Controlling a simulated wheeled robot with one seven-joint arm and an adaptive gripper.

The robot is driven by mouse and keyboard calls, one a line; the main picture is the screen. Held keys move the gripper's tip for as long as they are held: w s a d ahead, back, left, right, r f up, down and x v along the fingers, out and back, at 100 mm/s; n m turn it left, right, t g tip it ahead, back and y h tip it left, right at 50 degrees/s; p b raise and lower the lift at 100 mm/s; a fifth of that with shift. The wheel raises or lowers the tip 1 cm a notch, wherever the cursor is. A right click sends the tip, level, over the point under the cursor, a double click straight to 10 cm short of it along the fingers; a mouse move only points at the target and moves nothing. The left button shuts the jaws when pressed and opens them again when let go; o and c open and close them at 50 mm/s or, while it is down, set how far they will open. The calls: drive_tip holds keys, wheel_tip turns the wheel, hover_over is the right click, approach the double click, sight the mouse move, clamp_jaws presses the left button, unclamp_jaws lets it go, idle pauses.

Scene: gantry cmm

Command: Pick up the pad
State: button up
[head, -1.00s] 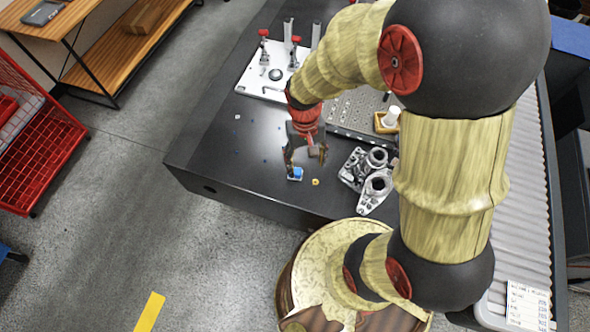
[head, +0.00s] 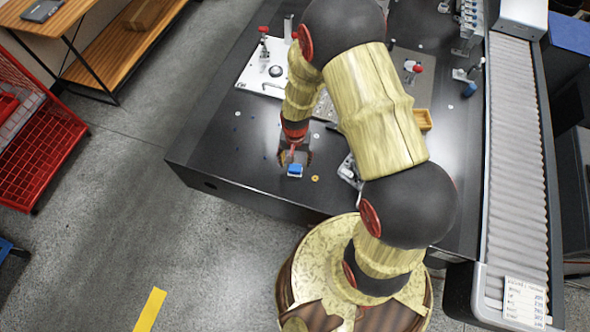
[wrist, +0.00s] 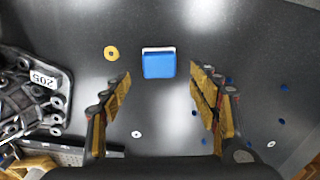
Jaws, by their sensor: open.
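The pad is a small blue block with a white layer along one edge. It lies on the dark table near its front edge in the head view (head: 295,170). It also shows in the wrist view (wrist: 158,65), at upper centre. My gripper (head: 294,158) is just behind the pad in the head view, pointing down at the table. In the wrist view my gripper (wrist: 160,98) is open, with one finger on each side and nothing between the tips. The pad lies ahead of the fingertips, apart from them.
A brass-coloured washer (wrist: 111,54) lies left of the pad. A grey metal casting (wrist: 40,85) is at the left. Several small blue dots and pale discs are on the table (head: 222,150). A wooden box (head: 423,120) stands farther back. Table right of the pad is mostly clear.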

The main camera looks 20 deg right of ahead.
sight(295, 165)
wheel_tip(295, 165, down, 5)
drive_tip(key=shift+r+b, duration=0.15)
drive_tip(key=shift+b, duration=0.4)
drive_tip(key=shift+s, duration=0.1)
drive_tip(key=shift+c, duration=0.8)
drive_tip(key=c, duration=1.1)
drive_tip(key=shift+r, duration=0.1)
